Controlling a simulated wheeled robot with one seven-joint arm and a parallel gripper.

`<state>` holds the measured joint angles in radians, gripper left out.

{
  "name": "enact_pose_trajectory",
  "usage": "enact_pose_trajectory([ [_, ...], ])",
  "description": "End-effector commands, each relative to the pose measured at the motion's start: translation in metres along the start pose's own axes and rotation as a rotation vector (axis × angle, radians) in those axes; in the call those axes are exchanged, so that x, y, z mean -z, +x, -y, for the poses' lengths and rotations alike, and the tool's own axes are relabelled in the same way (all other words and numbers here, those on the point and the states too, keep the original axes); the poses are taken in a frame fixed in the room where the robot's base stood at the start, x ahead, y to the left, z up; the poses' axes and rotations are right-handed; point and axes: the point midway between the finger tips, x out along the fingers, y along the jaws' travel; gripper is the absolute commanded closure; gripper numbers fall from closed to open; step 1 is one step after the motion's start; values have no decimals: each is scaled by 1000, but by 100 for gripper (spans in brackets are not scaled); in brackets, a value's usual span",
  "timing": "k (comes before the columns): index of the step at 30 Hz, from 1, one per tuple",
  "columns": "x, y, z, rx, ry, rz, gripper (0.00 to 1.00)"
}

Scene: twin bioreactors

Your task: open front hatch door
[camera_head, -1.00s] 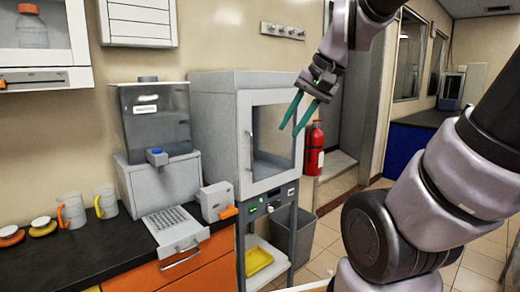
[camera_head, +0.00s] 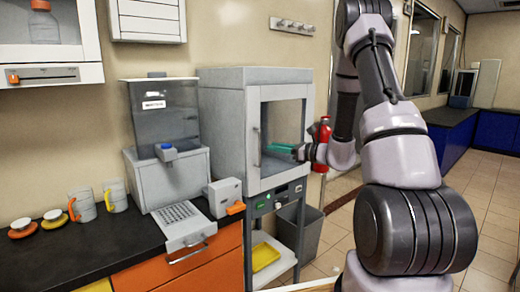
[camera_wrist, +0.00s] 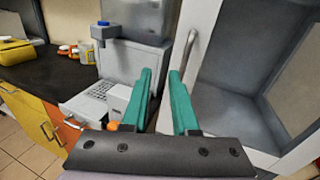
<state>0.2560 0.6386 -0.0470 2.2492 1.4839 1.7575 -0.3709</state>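The front hatch door (camera_head: 281,183) is a light grey frame with a large clear window on the grey cabinet, and it looks closed. Its upright bar handle (camera_head: 256,148) is on the left side of the frame. The handle also shows in the wrist view (camera_wrist: 188,50), beyond my fingertips and slightly right of the gap. My gripper (camera_head: 270,149) has teal fingers and points left in front of the window, right of the handle. In the wrist view its fingers (camera_wrist: 161,72) are apart with nothing between them. I see no contact with the handle.
A dispenser machine (camera_head: 165,115) with a pulled-out tray (camera_head: 185,228) stands left of the cabinet on a dark counter (camera_head: 80,255). A small grey box (camera_head: 223,193) sits between them. A red fire extinguisher (camera_head: 320,140) is behind my gripper. Floor is free at right.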

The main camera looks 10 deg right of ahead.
Motion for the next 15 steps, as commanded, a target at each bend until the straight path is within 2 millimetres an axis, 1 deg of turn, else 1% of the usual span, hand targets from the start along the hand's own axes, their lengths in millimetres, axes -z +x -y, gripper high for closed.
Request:
enact_pose_trajectory([
  [1, 14, -2, 11, 43, 31, 4, 73],
  [3, 25, -5, 22, 90, 54, 12, 73],
  [6, 33, -6, 30, 123, 70, 18, 73],
  [8, 34, -2, 32, 129, 72, 19, 73],
  [11, 33, 10, 33, 127, 71, 20, 73],
  [15, 32, 36, 35, 124, 70, 19, 73],
])
